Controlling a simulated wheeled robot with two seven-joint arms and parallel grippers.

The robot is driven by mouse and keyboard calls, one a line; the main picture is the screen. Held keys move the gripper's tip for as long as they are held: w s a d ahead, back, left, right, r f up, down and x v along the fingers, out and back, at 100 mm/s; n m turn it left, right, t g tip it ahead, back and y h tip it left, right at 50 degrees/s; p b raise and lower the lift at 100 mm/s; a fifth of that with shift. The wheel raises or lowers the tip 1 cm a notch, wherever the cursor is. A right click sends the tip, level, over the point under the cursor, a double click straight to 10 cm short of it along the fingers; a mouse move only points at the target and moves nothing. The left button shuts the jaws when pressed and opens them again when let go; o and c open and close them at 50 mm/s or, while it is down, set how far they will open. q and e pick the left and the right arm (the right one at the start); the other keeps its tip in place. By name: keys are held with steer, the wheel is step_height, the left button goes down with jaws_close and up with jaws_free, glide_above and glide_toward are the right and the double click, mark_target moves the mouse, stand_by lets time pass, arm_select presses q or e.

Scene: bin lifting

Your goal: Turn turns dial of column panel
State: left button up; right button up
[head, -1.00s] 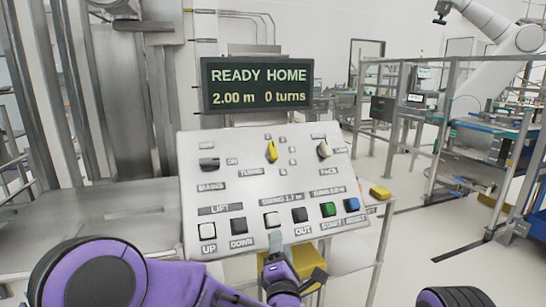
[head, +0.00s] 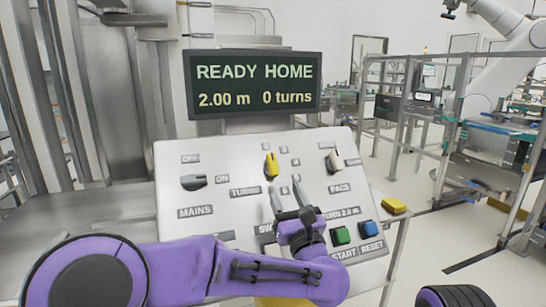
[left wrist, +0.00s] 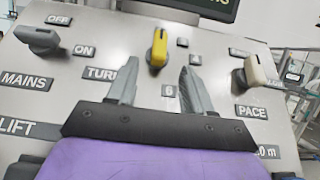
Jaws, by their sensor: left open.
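The yellow turns dial (head: 271,165) is in the upper middle of the light grey column panel (head: 225,160), its pointer roughly upright. It also shows in the left wrist view (left wrist: 157,48), beyond the fingertips and between their lines. My left gripper (head: 287,190) is open and empty over the panel, just below the dial and apart from it. Its fingers partly hide the small number labels under the dial. The left wrist and forearm hide most of the lower row of buttons. My right gripper is not in view.
The dark mains switch (head: 194,182) is left of the dial and the cream pace knob (head: 334,162) is right. The green start (head: 341,235) and blue reset (head: 367,229) buttons are at lower right. A display (head: 255,85) above reads READY HOME, 2.00 m, 0 turns.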

mark_target(274, 165)
arm_select(q)
steer(key=p+x, duration=0.3)
steer(key=x, duration=0.7)
steer(key=shift+r, duration=0.15)
steer(key=shift+w+r, duration=0.15)
steer(key=shift+w, duration=0.2)
jaws_close()
